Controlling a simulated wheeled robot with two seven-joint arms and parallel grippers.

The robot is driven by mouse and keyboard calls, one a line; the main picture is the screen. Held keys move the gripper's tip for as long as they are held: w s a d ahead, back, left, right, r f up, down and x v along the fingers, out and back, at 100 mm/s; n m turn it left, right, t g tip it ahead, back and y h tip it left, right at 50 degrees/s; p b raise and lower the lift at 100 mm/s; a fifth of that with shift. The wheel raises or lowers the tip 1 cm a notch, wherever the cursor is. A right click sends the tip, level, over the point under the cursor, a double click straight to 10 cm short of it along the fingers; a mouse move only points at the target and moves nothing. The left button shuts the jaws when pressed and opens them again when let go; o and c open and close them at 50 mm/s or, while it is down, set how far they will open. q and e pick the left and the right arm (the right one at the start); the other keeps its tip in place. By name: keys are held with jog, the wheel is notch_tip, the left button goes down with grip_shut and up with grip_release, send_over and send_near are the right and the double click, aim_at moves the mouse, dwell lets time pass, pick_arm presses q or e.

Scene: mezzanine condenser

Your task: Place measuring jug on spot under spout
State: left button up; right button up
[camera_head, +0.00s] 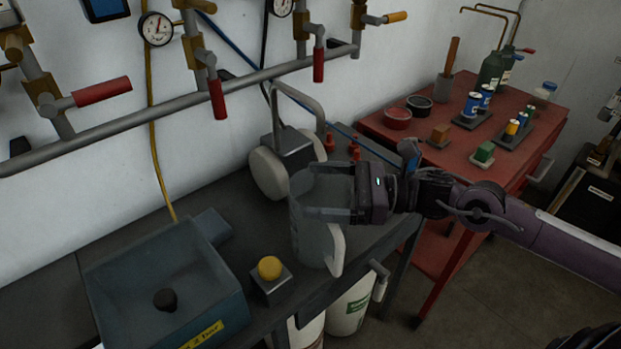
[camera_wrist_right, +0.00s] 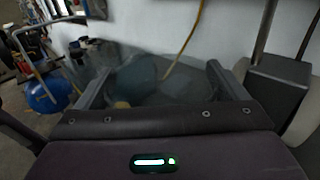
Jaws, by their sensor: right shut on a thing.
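The measuring jug (camera_head: 313,238) is a translucent grey vessel with a pale handle on its right side. It is upright over the dark bench; I cannot tell whether its base touches the top. My right gripper (camera_head: 312,199) comes in from the right and is shut on the jug's upper part, one finger on each side. In the right wrist view the fingers (camera_wrist_right: 160,88) stand on both sides of the clear jug wall. Neither the spout nor the spot under it can be told for sure. My left gripper is not in view.
A yellow knob (camera_head: 270,268) on a block stands between basin and jug. A pump-like unit (camera_head: 290,160) with a bent tube is behind. A red cart (camera_head: 475,170) stands right, loaded with bottles.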

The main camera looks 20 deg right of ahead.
aim_at(322, 178)
jog(key=s+d+p, duration=0.3)
jog(key=s+d, duration=0.1)
jog(key=s, duration=0.6)
jog(key=w+t+b, duration=0.1)
jog(key=w, duration=0.2)
jog(key=w+a+r+m+h, duration=0.1)
jog(key=w, duration=0.1)
jog(key=w+r+t+b, duration=0.1)
jog(key=w, duration=0.2)
jog(key=shift+w+a+m+t+h+b, duration=0.3)
jog(key=shift+w+a+h+b, duration=0.05)
jog(key=shift+a+h, duration=0.05)
jog(key=w+r+m+t, duration=0.1)
jog(key=w, duration=0.1)
jog(key=w+r+t+h+b, duration=0.1)
jog(key=w+r, duration=0.1)
jog(key=w+r+m+t+h+b, duration=0.1)
jog(key=w, duration=0.2)
jog(key=shift+w+r+m, duration=0.1)
jog(key=shift+r+m, duration=0.2)
jog(key=shift+h, duration=0.3)
notch_tip(322, 178, down, 9)
jog(key=shift+w+d+f+p, duration=0.1)
jog(key=shift+f+p, duration=0.05)
jog(key=shift+p, duration=0.65)
jog(key=shift+f, duration=0.2)
